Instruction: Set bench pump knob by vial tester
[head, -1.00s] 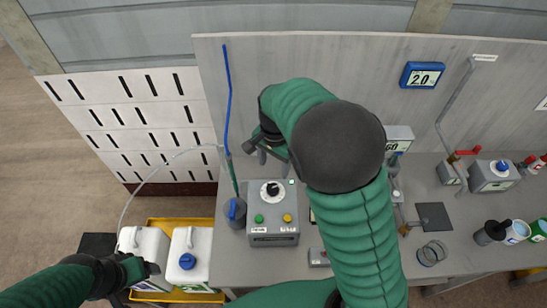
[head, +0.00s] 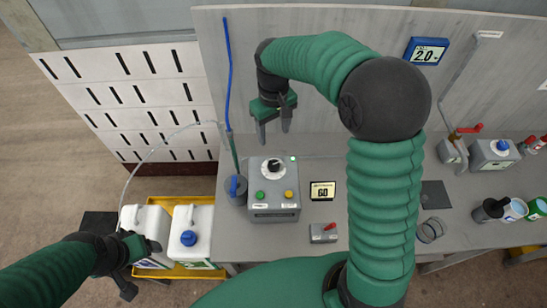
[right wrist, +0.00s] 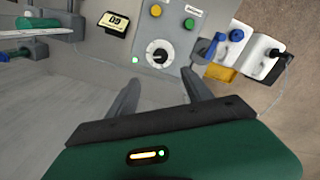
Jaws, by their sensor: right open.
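The bench pump (head: 274,212) is a grey box with a round black knob on a white dial (head: 273,168), a green button and a yellow button. A small green light glows by its corner. My right gripper (head: 274,137) is open and empty, fingers pointing down just behind the pump. In the right wrist view the knob (right wrist: 159,56) lies ahead of the open fingers (right wrist: 160,90), apart from them. A small display reading 60 (head: 322,191) stands right of the pump. I cannot pick out the vial tester for sure. My left gripper (head: 138,250) is over the canisters; its jaws are unclear.
White canisters (head: 190,218) stand in a yellow tray (head: 180,272) at left. A small red-switch box (head: 323,233) is in front of the display. A wall display reads 2.0 (head: 426,51). A valve box (head: 495,154) and cups (head: 514,209) stand at right. My right arm hides the middle bench.

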